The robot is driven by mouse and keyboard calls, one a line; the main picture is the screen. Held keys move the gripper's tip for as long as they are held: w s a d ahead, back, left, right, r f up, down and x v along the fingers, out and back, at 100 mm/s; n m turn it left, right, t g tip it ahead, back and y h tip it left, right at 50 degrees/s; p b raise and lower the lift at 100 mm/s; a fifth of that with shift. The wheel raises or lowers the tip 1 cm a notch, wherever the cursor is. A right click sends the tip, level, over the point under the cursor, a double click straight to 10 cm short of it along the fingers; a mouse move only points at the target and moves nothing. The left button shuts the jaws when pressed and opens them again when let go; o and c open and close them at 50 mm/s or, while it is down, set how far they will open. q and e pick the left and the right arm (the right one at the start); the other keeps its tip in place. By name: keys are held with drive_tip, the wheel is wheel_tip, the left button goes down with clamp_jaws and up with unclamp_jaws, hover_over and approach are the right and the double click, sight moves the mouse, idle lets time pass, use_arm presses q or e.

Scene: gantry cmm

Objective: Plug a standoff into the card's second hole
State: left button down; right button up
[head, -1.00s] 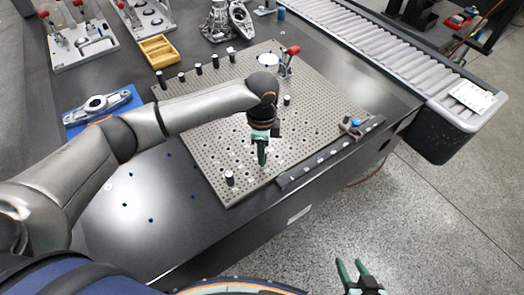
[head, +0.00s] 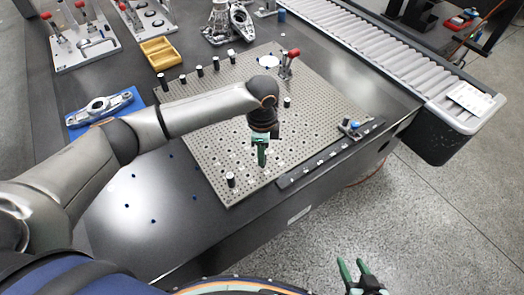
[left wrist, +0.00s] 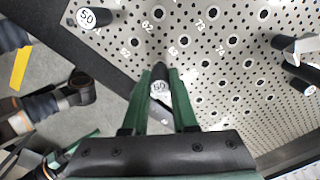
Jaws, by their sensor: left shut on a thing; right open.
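My left gripper (head: 261,163) is over the near part of the perforated plate (head: 215,150), pointing down. In the left wrist view its green fingers (left wrist: 161,95) are shut on a dark standoff with a white top marked 50 (left wrist: 160,89). Whether its lower end touches the plate or sits in a hole, I cannot tell. Engraved numbers such as 62 and 73 mark some holes. Another standoff marked 50 stands on the plate (head: 230,180); it also shows in the left wrist view (left wrist: 88,17). My right gripper (head: 356,272) is open and empty above the floor.
Several black standoffs with white tops (head: 200,70) stand along the plate's back left edge. A red-handled clamp (head: 288,62) is at its back. A white card (head: 470,97) lies on the conveyor's end. A dark rail (head: 330,153) runs along the plate's near right edge.

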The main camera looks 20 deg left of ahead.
idle(0.5)
use_arm(q)
drive_tip(key=shift+p, duration=0.6)
idle(0.5)
drive_tip(key=shift+p, duration=0.55)
drive_tip(key=shift+f+b, duration=0.3)
drive_tip(key=shift+f, duration=0.6)
drive_tip(key=c, duration=0.6)
unclamp_jaws()
